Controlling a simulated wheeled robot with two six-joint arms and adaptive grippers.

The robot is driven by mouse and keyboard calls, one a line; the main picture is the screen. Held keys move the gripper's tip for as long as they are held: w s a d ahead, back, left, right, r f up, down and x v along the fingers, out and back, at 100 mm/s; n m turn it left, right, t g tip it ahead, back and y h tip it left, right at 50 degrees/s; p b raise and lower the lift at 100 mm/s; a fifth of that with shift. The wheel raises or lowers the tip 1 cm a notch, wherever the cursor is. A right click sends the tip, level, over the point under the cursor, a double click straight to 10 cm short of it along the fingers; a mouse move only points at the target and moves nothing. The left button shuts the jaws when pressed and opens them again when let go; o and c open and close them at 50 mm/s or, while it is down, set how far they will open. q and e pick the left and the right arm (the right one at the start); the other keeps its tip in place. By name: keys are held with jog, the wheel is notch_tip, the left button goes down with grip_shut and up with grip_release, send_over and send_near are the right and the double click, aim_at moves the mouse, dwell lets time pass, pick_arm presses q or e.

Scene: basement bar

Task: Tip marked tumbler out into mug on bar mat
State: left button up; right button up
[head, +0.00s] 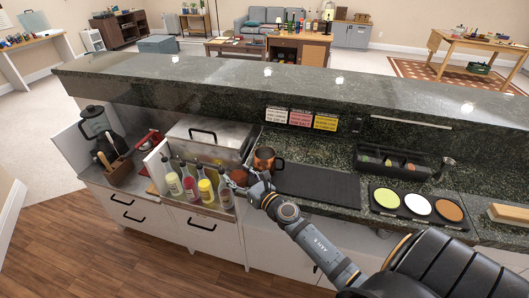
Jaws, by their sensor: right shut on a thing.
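A copper mug (265,158) stands upright by the left end of the dark bar mat (318,184); I cannot tell whether its base is on the mat. My right arm reaches in from the lower right. My right gripper (236,180) is just left of and in front of the mug, beside the bottles. It is shut on a small greyish thing that appears to be the tumbler, mostly hidden by the fingers. No marking on it can be made out. My left gripper is not in view.
Several bottles (189,184) with coloured labels stand close left of my right gripper. A steel box with a handle (207,137) is behind. A black caddy (394,163) and a tray of coloured discs (416,206) lie right of the mat. The raised dark ledge (230,76) runs behind.

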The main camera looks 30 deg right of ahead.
jog(key=shift+d+r+m, duration=0.2)
jog(key=shift+r+m, duration=0.05)
jog(key=shift+m, duration=0.05)
jog(key=shift+w+d+r+m+p, duration=0.15)
jog(key=shift+d+r+m+p, duration=0.3)
jog(key=shift+m, duration=0.45)
jog(key=r+m+p, duration=0.1)
jog(key=r+p, duration=0.1)
jog(key=d+r+m+p, duration=0.1)
jog(key=r+p, duration=0.2)
jog(key=d+r+m+p, duration=0.1)
jog(key=r+p, duration=0.1)
jog(key=r, duration=0.1)
jog(key=shift+w+d+m, duration=0.2)
jog(key=shift+d+m, duration=0.05)
jog(key=shift+m, duration=0.05)
jog(key=shift+d+f+m+b, duration=0.1)
jog(key=shift+f+m+b, duration=0.2)
jog(key=shift+f, duration=0.25)
pick_arm(q)
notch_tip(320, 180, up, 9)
jog(key=p, duration=0.1)
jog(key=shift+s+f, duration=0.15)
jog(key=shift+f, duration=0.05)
pick_arm(e)
jog(key=m, duration=0.2)
jog(key=shift+d+r+m, duration=0.1)
jog(key=shift+r+m, duration=0.2)
jog(key=shift+r, duration=0.1)
